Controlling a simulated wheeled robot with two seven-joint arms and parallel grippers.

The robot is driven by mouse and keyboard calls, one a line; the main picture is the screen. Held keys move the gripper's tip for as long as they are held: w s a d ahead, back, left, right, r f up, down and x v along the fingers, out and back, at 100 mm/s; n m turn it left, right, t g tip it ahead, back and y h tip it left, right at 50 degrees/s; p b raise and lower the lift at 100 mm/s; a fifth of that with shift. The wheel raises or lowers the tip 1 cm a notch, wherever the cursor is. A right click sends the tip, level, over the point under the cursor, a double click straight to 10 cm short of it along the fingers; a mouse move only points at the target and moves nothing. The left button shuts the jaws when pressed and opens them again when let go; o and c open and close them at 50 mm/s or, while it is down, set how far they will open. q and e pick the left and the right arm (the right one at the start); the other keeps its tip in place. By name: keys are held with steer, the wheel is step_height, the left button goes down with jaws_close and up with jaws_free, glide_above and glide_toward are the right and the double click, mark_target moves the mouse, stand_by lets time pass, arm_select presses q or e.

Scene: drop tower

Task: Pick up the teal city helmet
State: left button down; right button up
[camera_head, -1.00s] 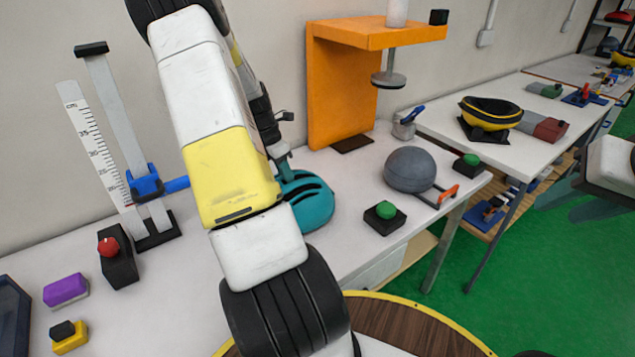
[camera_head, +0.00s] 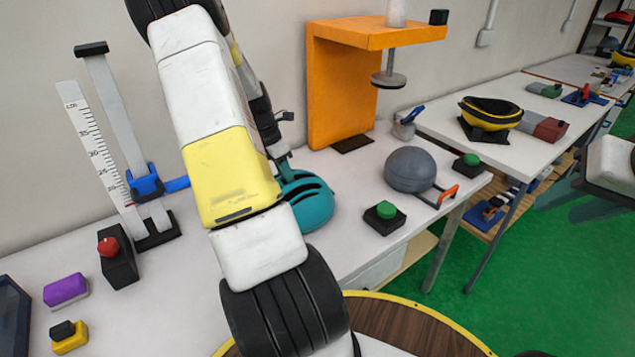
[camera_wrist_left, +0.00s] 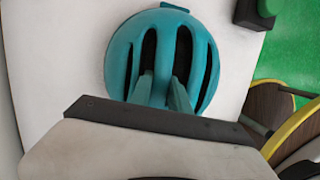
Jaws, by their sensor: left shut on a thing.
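The teal city helmet (camera_head: 309,203) sits on the white table, partly hidden behind my left arm in the head view. In the left wrist view the vented helmet (camera_wrist_left: 200,62) lies directly in front of my left gripper (camera_wrist_left: 162,84). My left gripper's two fingers are at the helmet's vents, shut on a rib of its shell. In the head view the left gripper (camera_head: 284,168) is mostly hidden by the arm. The helmet appears to rest on the table.
An orange drop stand (camera_head: 335,92) stands behind the helmet. A grey ball-shaped headform (camera_head: 410,169) and a green button box (camera_head: 385,216) are to its right. A blue clamp on a post (camera_head: 146,183), a ruler and a red-button box (camera_head: 118,258) are left. A round wooden top (camera_head: 400,325) is in front.

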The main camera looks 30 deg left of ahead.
arm_select(q)
steer(key=shift+r, duration=0.1)
steer(key=shift+r, duration=0.6)
step_height(320, 180, up, 2)
steer(key=shift+r, duration=0.1)
steer(key=s+d+r, duration=0.1)
steer(key=s+d, duration=0.8)
steer(key=d, duration=0.4)
steer(key=shift+d+r, duration=0.15)
steer(key=shift+r, duration=0.05)
